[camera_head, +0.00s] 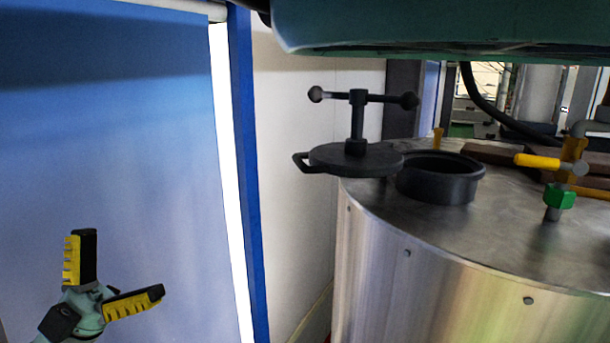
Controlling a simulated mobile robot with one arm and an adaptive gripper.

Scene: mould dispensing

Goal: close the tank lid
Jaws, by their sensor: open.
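The dark round tank lid (330,158) is swung out to the left of the tank's opening, roughly level and overhanging the tank's edge. A T-shaped handle (357,118) with ball ends stands upright on it, and a small loop grip sticks out at its left. The round opening (440,177) has a raised dark collar and is uncovered. The steel tank (440,265) fills the right side. My gripper (128,268) is at the lower left, its yellow and black fingers spread wide, empty and well apart from the lid.
A yellow-handled valve (540,161) with a green fitting (559,197) stands on the tank top to the right. A blue panel (110,150) is behind my gripper, with a blue post (247,170) between it and the tank. A large teal body hangs across the top right.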

